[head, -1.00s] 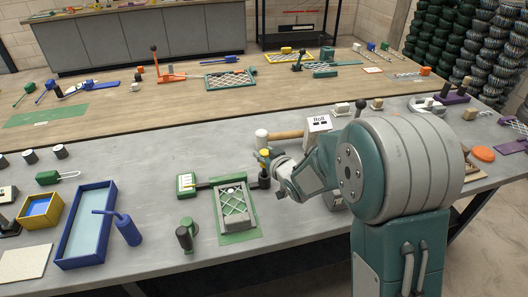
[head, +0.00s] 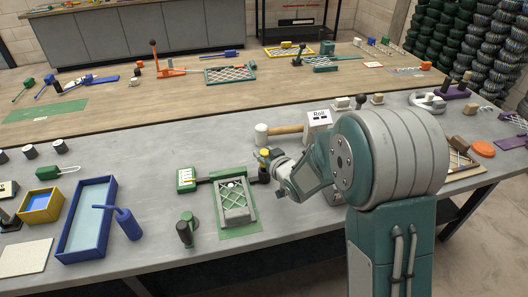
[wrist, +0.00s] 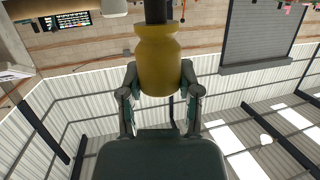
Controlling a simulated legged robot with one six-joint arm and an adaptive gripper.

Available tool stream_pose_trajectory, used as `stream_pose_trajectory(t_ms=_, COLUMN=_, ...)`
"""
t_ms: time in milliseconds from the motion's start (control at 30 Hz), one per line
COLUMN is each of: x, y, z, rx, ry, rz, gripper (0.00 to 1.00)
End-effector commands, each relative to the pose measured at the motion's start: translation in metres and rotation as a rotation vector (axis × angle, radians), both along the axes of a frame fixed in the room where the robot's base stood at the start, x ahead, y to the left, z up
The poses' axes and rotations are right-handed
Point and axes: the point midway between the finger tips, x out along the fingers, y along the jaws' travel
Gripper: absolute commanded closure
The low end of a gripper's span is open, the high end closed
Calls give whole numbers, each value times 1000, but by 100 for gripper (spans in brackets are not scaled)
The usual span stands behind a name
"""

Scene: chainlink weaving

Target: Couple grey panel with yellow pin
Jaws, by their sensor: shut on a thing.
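The grey panel (head: 236,217) is a small frame with a wire mesh, lying on a green mat (head: 240,233) on the front table. The yellow pin (head: 264,152) shows just right of and behind the panel, above a dark block (head: 263,176). My gripper (head: 270,157) is at the pin. In the wrist view, my gripper (wrist: 158,88) is shut on the pin's bulging yellow body (wrist: 158,60), with a finger on each side. A dark shaft (wrist: 155,10) runs out beyond the yellow part. Whether the pin touches the block or panel cannot be told.
A green-and-white box (head: 187,180) stands left of the panel, with a dark bar running right from it. A dark green upright handle (head: 186,230) stands at front left. A mallet (head: 280,132) lies behind my gripper. A blue tray (head: 88,222) is farther left.

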Motion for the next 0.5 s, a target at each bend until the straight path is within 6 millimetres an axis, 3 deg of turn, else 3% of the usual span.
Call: stream_pose_trajectory(t_ms=500, x=0, y=0, z=-11, rx=0, ry=1, rz=0, gripper=100)
